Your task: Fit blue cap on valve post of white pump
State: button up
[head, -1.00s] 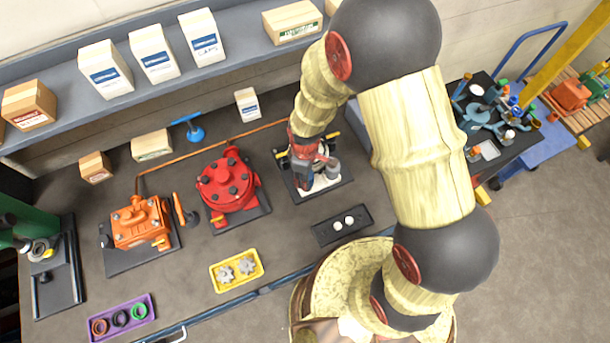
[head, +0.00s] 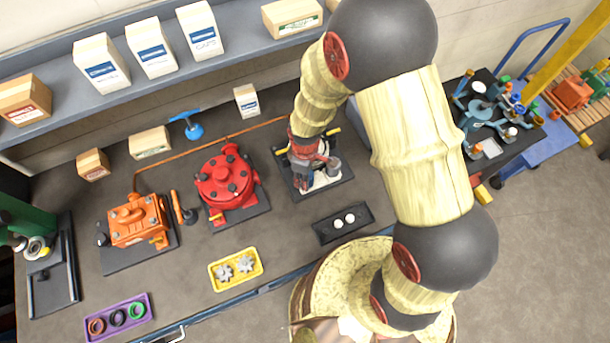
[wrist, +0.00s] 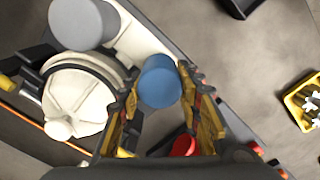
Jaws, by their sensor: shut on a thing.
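The blue cap (wrist: 160,82) is between the two fingertips of my gripper (wrist: 157,88) in the wrist view, and the fingers are shut on it. The white pump (wrist: 78,100) lies to its left there, with a round white body and a grey cylinder (wrist: 82,22). The cap appears over the edge of the pump's white casting; the valve post is not visible, and I cannot tell whether the cap touches it. In the head view, my gripper (head: 302,176) points down over the left part of the white pump (head: 322,182) and hides much of it.
A red pump (head: 225,182) and an orange pump (head: 137,222) stand to the left. A black tray with white pieces (head: 325,234) and a yellow tray with grey gears (head: 214,281) lie in front. A purple tray (head: 128,322) is at the front left. Boxes line the shelf (head: 60,123).

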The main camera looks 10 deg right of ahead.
jog(key=shift+f+b, duration=0.5)
jog(key=shift+f, duration=0.3)
jog(key=o, duration=1.1)
jog(key=shift+o, duration=0.2)
jog(key=shift+r, duration=0.15)
jog(key=shift+r+p, duration=2.05)
jog(key=shift+r, duration=0.9)
notch_tip(320, 180, up, 12)
